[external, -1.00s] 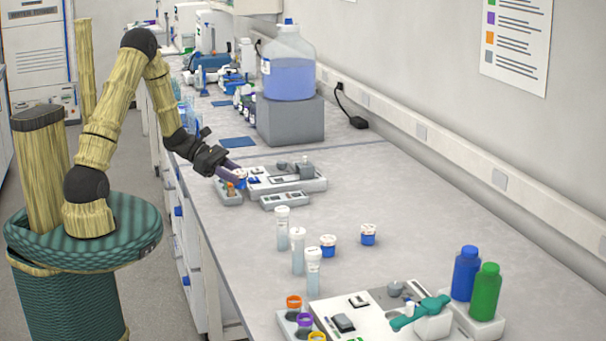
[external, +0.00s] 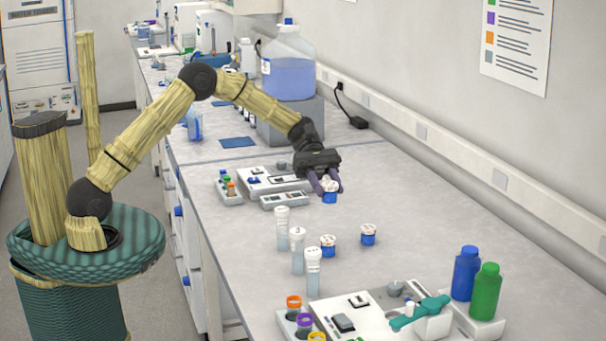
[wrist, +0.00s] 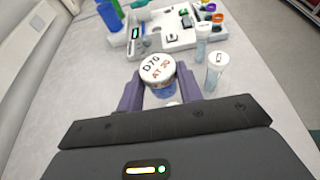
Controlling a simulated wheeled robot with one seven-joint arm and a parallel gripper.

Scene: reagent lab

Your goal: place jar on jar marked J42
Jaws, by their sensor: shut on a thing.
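My gripper (external: 330,188) is shut on a small jar (external: 330,196) with a white lid and a blue body, held above the bench. In the wrist view the jar (wrist: 157,68) sits upright between my purple fingers (wrist: 158,95); its lid reads roughly "D70 AT 20". Two similar white-lidded blue jars stand on the bench in the external view: one (external: 328,246) beside the tubes, one (external: 368,235) to its right. Their labels are too small to read, so I cannot tell which is J42. A white patch shows below the held jar in the wrist view, mostly hidden.
Several upright capped tubes (external: 298,250) stand left of the jars. A white device (external: 345,320) with a teal lever and blue and green bottles (external: 466,273) are at the front. Another grey device (external: 275,182) stands behind the gripper. Bench right of the jars is clear.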

